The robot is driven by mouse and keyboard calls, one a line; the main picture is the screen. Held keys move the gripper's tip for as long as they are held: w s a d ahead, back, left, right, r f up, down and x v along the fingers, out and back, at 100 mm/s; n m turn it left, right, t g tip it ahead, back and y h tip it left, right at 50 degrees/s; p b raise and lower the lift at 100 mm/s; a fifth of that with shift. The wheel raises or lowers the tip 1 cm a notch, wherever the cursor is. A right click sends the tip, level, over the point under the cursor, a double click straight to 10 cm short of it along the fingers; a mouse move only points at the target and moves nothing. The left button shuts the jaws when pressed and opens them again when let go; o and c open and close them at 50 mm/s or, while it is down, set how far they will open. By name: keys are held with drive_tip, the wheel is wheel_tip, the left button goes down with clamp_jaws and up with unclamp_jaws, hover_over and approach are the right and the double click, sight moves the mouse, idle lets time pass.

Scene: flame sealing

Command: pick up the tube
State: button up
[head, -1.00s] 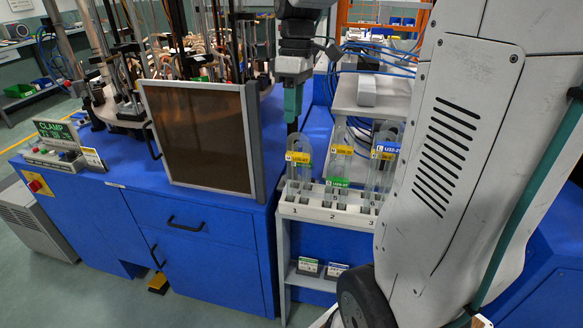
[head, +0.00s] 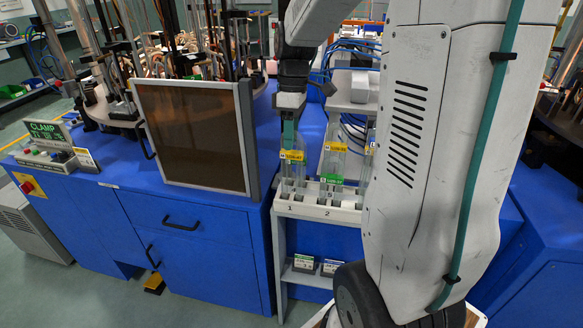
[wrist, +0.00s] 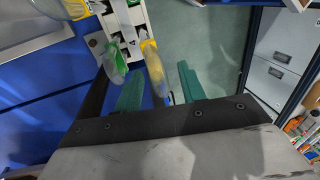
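My gripper (head: 290,135) points down at the slot 1 end of the white rack (head: 318,208). The wrist view shows its two teal fingers (wrist: 158,88) apart, with a yellow-labelled clear tube (wrist: 152,66) between them in the picture and gaps on both sides. In the head view, yellow labels mark the glass at slot 1 (head: 292,156), just under the fingertips. Slot 2 holds clear glass with yellow and green labels (head: 333,160). Slot 3's glass (head: 368,152) is partly hidden by my arm. A green-labelled tube (wrist: 116,64) lies left of the fingers in the wrist view.
A blue cabinet (head: 195,250) with a dark framed panel (head: 193,138) stands left of the rack. Behind are a machine with rods and hoses (head: 205,60) and a grey box (head: 360,86) on a shelf. Small labelled blocks (head: 315,264) sit on the lower shelf.

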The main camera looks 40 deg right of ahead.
clamp_jaws()
drive_tip(key=shift+r, duration=0.15)
